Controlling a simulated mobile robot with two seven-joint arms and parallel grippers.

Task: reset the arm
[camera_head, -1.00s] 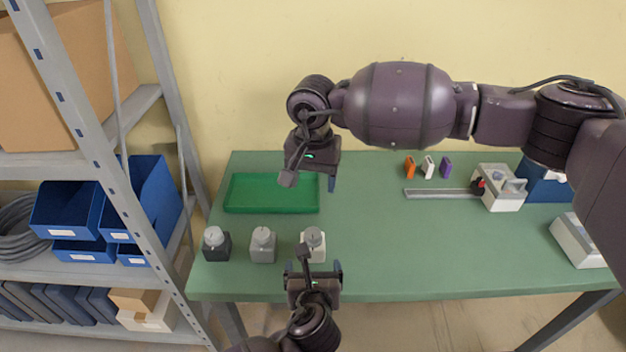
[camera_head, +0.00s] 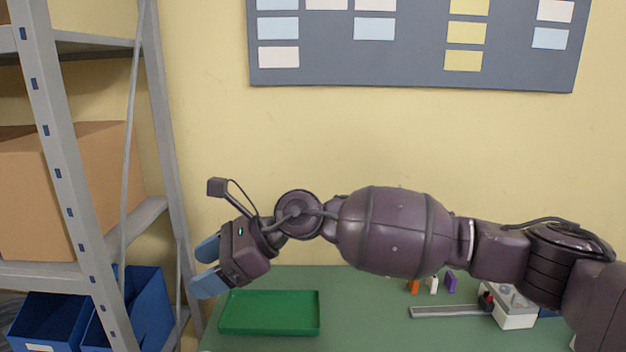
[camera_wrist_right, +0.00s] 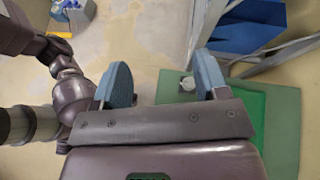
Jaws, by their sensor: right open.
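My right gripper (camera_head: 206,266) is open and empty in the head view, raised above the left end of the green table and pointing left and slightly down. My right arm stretches across the head view from the right edge. My left gripper is outside the head view. An arm of mine shows at the left of the right wrist view, but I cannot make out its jaws.
A green tray (camera_head: 270,313) lies on the table (camera_head: 365,310) below my right gripper. Orange, white and purple pieces (camera_head: 433,285), a grey rail (camera_head: 445,312) and a white box (camera_head: 515,308) sit to the right. A metal shelf (camera_head: 75,185) with blue bins (camera_head: 135,308) stands close on the left.

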